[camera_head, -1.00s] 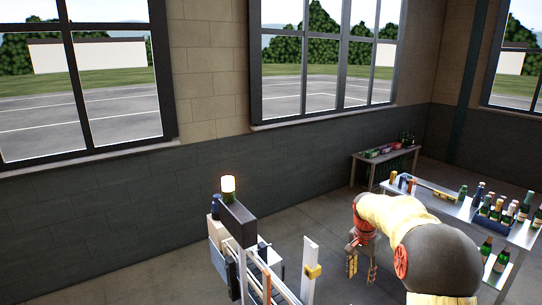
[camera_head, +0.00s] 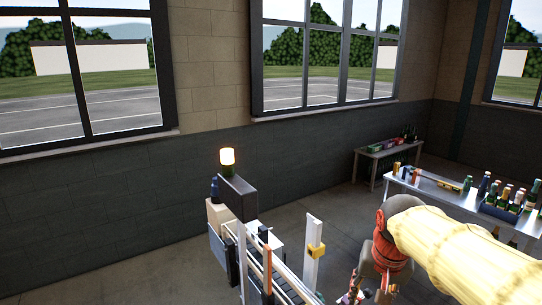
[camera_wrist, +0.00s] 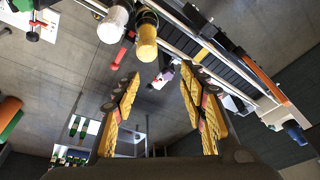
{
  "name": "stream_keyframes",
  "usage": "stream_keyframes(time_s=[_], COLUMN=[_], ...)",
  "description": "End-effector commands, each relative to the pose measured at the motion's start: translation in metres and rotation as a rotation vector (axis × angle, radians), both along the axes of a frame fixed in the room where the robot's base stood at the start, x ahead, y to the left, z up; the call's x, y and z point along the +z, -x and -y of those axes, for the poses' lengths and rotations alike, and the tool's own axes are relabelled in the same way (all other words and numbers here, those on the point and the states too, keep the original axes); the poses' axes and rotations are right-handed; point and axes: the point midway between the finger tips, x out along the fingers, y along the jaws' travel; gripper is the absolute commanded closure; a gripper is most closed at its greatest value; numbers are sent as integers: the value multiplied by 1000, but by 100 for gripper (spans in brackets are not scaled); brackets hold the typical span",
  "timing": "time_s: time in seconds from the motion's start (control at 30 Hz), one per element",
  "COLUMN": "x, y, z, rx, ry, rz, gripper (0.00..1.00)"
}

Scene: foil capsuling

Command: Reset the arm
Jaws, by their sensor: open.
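My arm (camera_head: 455,250) reaches in from the lower right in the head view, with its yellow cover toward the camera. My gripper (camera_head: 362,292) hangs down near the bottom edge there, right of the conveyor, and is partly cut off. In the wrist view my gripper (camera_wrist: 160,72) has its two yellow-padded fingers spread wide, with nothing held between them. A small purple and white thing (camera_wrist: 164,74) shows beyond the fingertips; I cannot tell what it is.
The conveyor (camera_head: 258,265) with a lit lamp (camera_head: 227,157) and a white post (camera_head: 312,250) stands left of my gripper. A table (camera_head: 435,193) with several bottles is at right. A bench (camera_head: 375,155) stands by the wall. Floor between is clear.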

Motion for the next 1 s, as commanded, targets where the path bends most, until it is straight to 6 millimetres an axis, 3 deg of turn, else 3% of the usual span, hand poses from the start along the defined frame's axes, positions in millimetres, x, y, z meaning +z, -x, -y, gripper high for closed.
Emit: stream_keyframes(time_s=[0.3,0.6,0.8,1.0], x=[-36,-84,-104,-107], y=[85,152,174,178], z=[-19,-31,-34,-35], rx=[152,283,330,340], ry=[32,70,85,89], rz=[90,164,192,196], gripper=[58,58,58,58])
